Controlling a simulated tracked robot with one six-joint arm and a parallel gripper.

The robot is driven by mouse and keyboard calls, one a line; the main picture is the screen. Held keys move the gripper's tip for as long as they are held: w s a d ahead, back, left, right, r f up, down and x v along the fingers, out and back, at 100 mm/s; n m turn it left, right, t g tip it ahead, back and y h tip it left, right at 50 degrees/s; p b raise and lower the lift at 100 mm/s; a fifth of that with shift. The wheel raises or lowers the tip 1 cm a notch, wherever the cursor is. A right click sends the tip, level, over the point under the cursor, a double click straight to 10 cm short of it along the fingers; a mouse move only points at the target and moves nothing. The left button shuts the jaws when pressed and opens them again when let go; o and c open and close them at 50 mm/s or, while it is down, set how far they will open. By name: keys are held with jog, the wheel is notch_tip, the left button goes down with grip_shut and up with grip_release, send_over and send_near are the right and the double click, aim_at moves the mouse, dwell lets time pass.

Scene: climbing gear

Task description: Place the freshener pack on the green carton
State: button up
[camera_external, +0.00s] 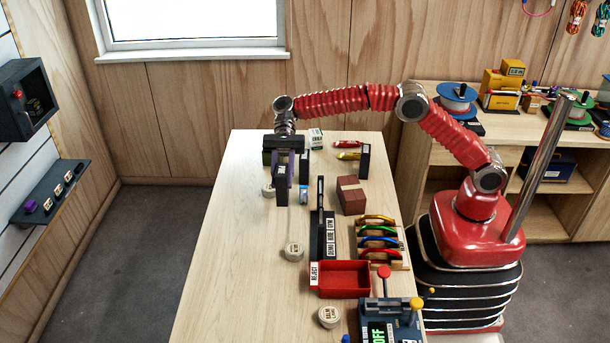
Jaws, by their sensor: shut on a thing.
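My gripper (291,182) is over the far left part of the table, its dark fingers pointing down. It is shut on a narrow purple thing, which I take to be the freshener pack (291,167); only a strip shows between the fingers. A dark green patch, possibly the green carton (274,158), shows behind the gripper and is mostly hidden by it. A small white and green box (316,138) stands at the back, right of the gripper. I cannot tell whether the purple thing touches anything below it.
Pale round tins (294,251) lie along the wooden table (232,235). A small blue and white item (303,195) is near the gripper. A dark upright divider (320,220), a brown block (351,196), a carabiner rack (380,240) and a red tray (344,280) stand rightward. The table's left side is clear.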

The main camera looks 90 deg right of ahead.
jog(key=w+d+r+m+t+h, duration=0.2)
jog(key=d+m+t, duration=0.2)
jog(key=d, duration=0.8)
jog(key=w+d+r+m+t+h, duration=0.2)
jog(key=d+m+t+h, duration=0.1)
jog(key=d, duration=0.9)
jog(key=w+d+r+m+t+h, duration=0.2)
jog(key=d+m+t, duration=0.3)
jog(key=d, duration=0.7)
jog(key=shift+r+m+t+h, duration=0.3)
jog(key=shift+r+m+h, duration=0.3)
jog(key=shift+m+h, duration=0.15)
jog(key=shift+f, duration=2.55)
jog(key=shift+f, duration=2.45)
